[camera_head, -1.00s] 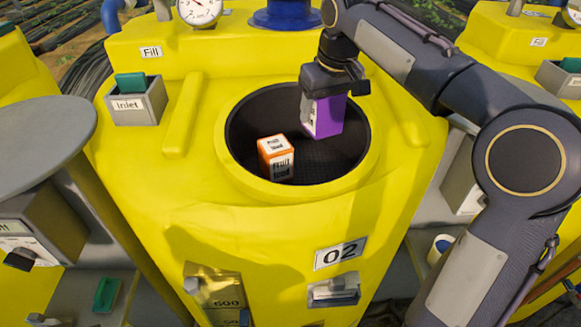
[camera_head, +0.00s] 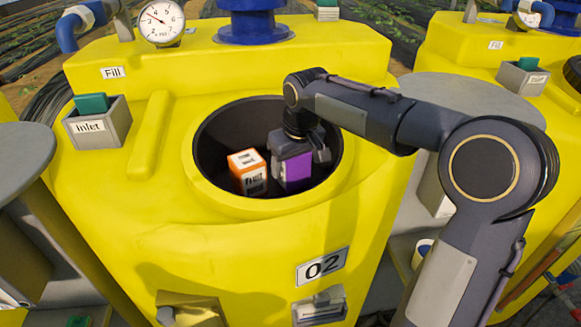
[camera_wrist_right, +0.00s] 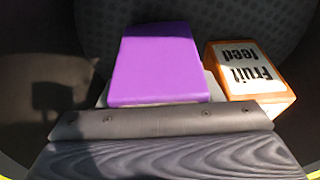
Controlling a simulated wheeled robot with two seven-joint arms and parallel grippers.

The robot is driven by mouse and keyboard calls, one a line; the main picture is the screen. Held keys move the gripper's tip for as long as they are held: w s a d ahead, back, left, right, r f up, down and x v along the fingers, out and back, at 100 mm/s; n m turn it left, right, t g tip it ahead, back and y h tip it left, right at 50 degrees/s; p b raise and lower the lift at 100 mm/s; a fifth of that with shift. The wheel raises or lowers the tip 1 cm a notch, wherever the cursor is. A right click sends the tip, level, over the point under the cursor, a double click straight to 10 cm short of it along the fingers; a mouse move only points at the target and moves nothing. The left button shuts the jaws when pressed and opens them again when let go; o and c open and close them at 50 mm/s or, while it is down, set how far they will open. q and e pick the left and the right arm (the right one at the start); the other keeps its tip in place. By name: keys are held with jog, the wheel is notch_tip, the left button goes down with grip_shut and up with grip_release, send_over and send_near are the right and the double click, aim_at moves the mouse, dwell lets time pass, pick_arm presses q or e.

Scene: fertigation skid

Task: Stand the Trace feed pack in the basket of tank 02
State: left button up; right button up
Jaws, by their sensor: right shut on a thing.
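The purple pack (camera_head: 297,170) is inside the dark basket (camera_head: 225,125) in the opening of yellow tank 02. My right gripper (camera_head: 292,150) is shut on its upper part, with the pack roughly upright. In the right wrist view the purple pack (camera_wrist_right: 155,62) shows a plain face; no name can be read on it. Whether its base touches the basket floor is hidden. An orange and white Fruit feed pack (camera_head: 248,172) stands in the basket just left of it; it also shows in the right wrist view (camera_wrist_right: 245,70). My left gripper is out of view.
The basket's yellow rim (camera_head: 265,208) surrounds both packs. The grey Inlet box (camera_head: 98,124) with a green block is at the left of the tank top. A pressure gauge (camera_head: 160,20) and a blue fitting (camera_head: 255,22) stand behind. The number plate 02 (camera_head: 322,266) is on the front.

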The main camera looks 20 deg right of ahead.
jog(key=shift+f, duration=0.55)
jog(key=shift+f, duration=0.1)
jog(key=shift+f, duration=0.15)
jog(key=o, duration=0.9)
jog(key=shift+o, duration=0.2)
jog(key=shift+s+r, duration=0.1)
jog(key=shift+r, duration=0.6)
jog(key=v, duration=1.1)
jog(key=shift+s, duration=0.1)
